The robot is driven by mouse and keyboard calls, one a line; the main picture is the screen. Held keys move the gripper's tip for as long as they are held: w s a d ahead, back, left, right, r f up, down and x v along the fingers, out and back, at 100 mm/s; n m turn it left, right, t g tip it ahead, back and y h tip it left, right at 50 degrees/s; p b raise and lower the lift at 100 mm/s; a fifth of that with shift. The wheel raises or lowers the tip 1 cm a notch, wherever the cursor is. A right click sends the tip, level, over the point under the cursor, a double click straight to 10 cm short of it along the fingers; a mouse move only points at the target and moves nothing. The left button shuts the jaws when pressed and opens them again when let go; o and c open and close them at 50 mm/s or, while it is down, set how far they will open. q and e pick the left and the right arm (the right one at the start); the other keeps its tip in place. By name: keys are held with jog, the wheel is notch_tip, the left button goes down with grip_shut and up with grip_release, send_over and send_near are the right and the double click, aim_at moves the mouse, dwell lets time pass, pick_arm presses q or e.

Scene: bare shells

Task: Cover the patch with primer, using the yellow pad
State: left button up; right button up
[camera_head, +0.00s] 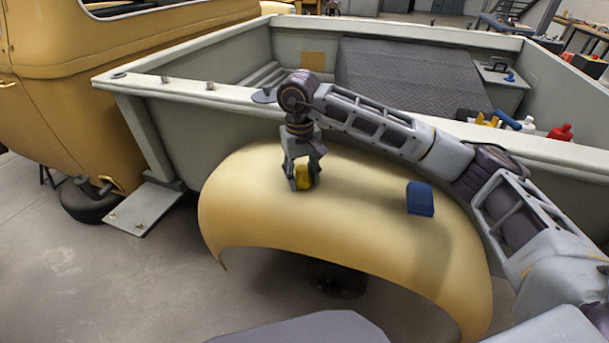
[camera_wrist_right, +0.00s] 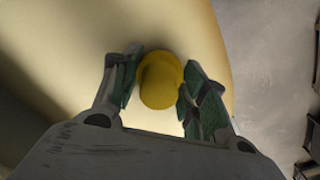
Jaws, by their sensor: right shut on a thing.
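My right gripper (camera_head: 302,181) points down over the top of the pale yellow fender (camera_head: 360,210), left of its middle. It is shut on the yellow pad (camera_head: 303,174), which shows between the fingers. In the right wrist view the pad (camera_wrist_right: 160,82) is a rounded yellow piece between the green-faced fingertips (camera_wrist_right: 158,88), with the fender behind it. The pad's underside is hidden, so I cannot tell whether it touches the fender. I cannot make out a distinct patch or any primer on the fender. My left gripper is not in view.
A blue block (camera_head: 420,198) sits on the fender, right of my gripper. The grey-green truck bed wall (camera_head: 200,125) rises behind it. Red and white bottles (camera_head: 560,132) stand on the bed's right side. Open floor (camera_head: 90,270) lies left of the fender.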

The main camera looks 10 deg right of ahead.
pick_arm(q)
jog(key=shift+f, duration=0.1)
pick_arm(e)
jog(key=shift+w+a, duration=0.5)
jog(key=shift+a, duration=0.25)
jog(key=shift+w, duration=0.1)
jog(key=shift+w+d+b, duration=0.6)
jog(key=shift+w+d, duration=0.35)
jog(key=shift+w, duration=0.3)
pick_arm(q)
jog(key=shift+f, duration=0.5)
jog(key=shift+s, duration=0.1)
pick_arm(e)
jog(key=shift+w+d, duration=0.1)
jog(key=shift+w, duration=0.05)
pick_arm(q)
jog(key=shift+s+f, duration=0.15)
pick_arm(e)
jog(key=shift+w+d, duration=0.45)
jog(key=shift+w, duration=0.2)
jog(key=shift+w+d, duration=0.45)
jog(key=shift+w, duration=0.2)
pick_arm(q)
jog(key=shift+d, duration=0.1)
pick_arm(e)
jog(key=shift+w, duration=0.1)
